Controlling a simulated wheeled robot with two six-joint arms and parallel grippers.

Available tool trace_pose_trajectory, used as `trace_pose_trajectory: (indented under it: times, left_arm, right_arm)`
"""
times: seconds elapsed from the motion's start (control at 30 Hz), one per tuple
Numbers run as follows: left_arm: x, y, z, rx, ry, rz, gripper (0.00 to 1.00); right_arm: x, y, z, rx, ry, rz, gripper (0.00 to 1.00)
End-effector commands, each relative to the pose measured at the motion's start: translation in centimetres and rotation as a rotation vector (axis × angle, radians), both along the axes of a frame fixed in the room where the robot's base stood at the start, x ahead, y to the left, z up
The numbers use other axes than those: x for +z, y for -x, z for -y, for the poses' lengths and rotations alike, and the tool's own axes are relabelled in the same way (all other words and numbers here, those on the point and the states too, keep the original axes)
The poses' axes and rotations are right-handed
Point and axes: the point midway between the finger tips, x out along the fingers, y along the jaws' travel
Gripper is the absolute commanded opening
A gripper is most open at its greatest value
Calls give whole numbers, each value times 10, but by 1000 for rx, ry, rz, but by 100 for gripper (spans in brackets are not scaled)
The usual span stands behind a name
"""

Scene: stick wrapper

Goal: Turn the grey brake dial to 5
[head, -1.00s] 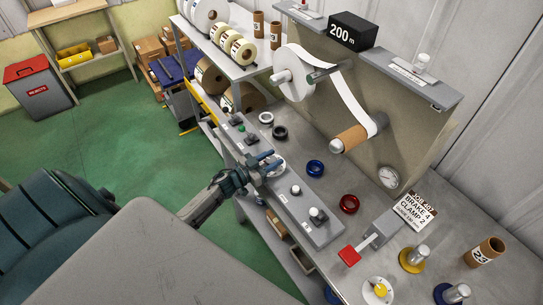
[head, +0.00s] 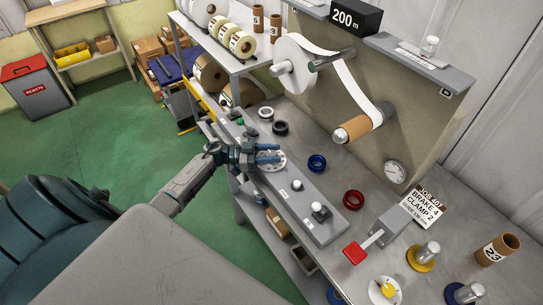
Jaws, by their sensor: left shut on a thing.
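The brake dial's round white plate (head: 279,163) lies on the long grey control panel of the bench. Numbers on it are too small to read. My left gripper (head: 268,154) comes in from the left over this plate. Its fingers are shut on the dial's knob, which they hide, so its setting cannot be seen. A job card (head: 425,208) at the right reads BRAKE 4, CLAMP 2. My right gripper is not in view.
Small knobs (head: 320,211) stand on the panel in front of the dial. Black (head: 281,128), blue (head: 317,163) and red (head: 353,200) rings lie behind it. A red-ended lever (head: 355,252) and a white paper roll (head: 294,63) stand nearby.

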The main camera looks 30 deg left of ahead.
Motion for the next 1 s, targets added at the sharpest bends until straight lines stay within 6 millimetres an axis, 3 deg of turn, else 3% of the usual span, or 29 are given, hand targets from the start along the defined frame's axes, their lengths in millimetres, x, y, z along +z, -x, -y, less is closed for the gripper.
trace_pose_trajectory:
  times: [0.4,0.43,0.53,0.83,1.0]
  left_arm:
    - [2,-1,-1,-4,-2,2,15]
    - [2,-1,-1,-4,-2,2,42]
    - [2,-1,-1,-4,-1,2,58]
    - [-1,1,-2,-4,-2,0,58]
    - [-4,13,-19,-4,-6,0,58]
  right_arm:
    - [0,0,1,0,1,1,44]
    - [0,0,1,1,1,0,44]
    - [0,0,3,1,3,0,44]
    - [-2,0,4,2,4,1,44]
    - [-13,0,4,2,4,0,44]
